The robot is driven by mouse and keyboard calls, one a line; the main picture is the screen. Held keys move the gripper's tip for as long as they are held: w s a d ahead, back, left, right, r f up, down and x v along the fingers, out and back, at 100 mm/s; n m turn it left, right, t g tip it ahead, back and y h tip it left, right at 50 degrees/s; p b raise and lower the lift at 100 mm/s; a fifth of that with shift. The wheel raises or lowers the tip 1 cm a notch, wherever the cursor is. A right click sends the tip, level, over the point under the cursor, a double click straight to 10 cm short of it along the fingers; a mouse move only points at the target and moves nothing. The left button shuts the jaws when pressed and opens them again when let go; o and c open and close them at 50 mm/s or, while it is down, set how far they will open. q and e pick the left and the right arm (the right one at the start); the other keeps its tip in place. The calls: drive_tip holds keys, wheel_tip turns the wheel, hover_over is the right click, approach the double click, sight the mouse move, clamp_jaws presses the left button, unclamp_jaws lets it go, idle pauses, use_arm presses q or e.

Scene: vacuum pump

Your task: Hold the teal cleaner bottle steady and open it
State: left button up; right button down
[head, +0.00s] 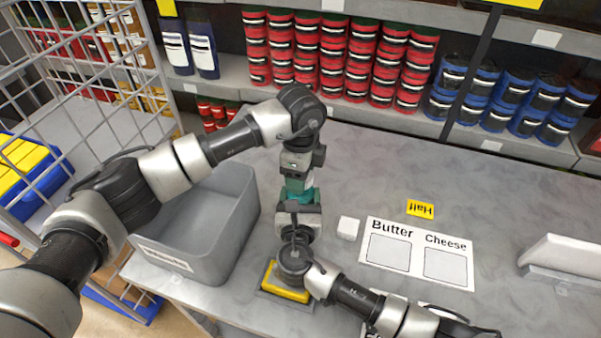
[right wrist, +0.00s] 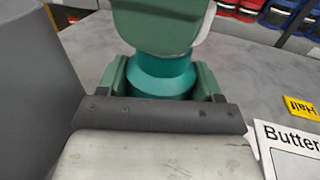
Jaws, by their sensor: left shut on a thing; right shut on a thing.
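The teal cleaner bottle (head: 293,187) stands upright on the grey counter, mostly covered by my grippers. Its teal body also shows in the right wrist view (right wrist: 160,82). My right gripper (right wrist: 162,88) is shut on the body, one green finger on each side. My left gripper (head: 299,172) comes down from above and is shut on the top of the bottle. A green finger of it fills the top of the right wrist view. The cap is hidden, so I cannot tell whether it is loose.
A grey bin (head: 250,215) stands close left of the bottle. A yellow block (head: 288,290) lies in front, partly under my right arm. Shelves with red cans (head: 335,55) line the back.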

use_arm(q)
drive_tip(key=shift+r, duration=1.9)
use_arm(e)
drive_tip(key=shift+c, duration=0.5)
unclamp_jaws()
